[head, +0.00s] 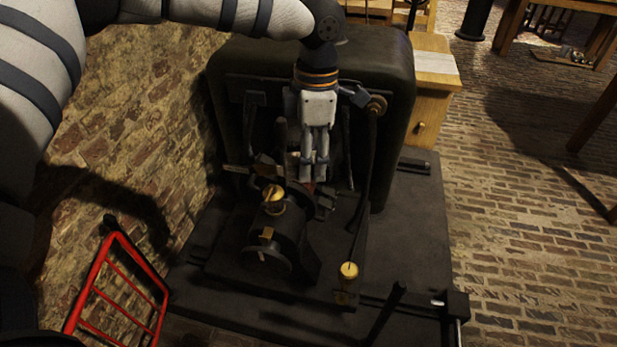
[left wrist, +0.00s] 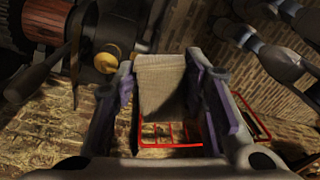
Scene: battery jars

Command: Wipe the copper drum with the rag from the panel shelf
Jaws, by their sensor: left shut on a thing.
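My left gripper (head: 313,165) reaches down in front of the dark rounded housing, over the machine on the dark base. In the left wrist view, my left gripper (left wrist: 165,85) is shut on a beige rag (left wrist: 160,80), which hangs between its two fingers. The copper drum (left wrist: 48,22) is a ridged reddish-brown cylinder at the top left of that view. It is apart from the rag there. In the head view only a small reddish patch shows below the fingertips, and the rag cannot be made out. My right gripper is not in view.
The dark machine housing (head: 310,60) stands behind the gripper. Rods, a lever and brass-topped parts (head: 348,270) surround the work area. A red metal frame (head: 120,290) stands at the lower left. A wooden cabinet (head: 432,90) is behind right. The brick floor at right is open.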

